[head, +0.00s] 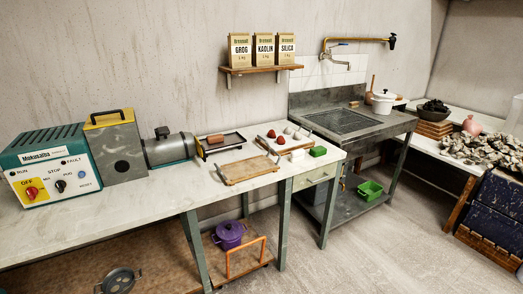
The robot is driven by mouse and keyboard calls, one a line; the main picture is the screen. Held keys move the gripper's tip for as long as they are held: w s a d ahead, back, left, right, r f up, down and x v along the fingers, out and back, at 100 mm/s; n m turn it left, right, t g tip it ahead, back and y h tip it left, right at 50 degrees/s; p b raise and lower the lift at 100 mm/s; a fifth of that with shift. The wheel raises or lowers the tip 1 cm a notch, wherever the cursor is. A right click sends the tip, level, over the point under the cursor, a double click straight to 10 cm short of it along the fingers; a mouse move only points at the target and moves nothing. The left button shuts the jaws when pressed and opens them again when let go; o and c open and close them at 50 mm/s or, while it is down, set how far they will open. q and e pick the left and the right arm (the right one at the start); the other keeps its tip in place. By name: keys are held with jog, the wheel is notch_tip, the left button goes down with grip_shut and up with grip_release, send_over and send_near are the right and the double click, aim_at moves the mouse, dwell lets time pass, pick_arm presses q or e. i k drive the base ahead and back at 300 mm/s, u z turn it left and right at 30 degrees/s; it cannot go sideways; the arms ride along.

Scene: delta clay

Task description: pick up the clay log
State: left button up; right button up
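A small reddish-brown piece (215,139), which looks like the clay log, lies on a dark-rimmed tray (232,150). The tray is on the white worktop, just right of the grey cylindrical machine (170,149). The piece is small in the head view, so its exact shape is hard to tell. Neither of my grippers is in view, and nothing is seen touching the piece.
A wooden board (250,169) lies in front of the tray. A teal control box (48,165) stands at left. The front left worktop (130,200) is clear.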

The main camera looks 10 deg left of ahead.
aim_at(218, 138)
jog(key=z, duration=1)
jog(key=i, duration=1.85)
jog(key=u, duration=1.25)
jog(key=i, duration=0.55)
jog(key=u, duration=0.55)
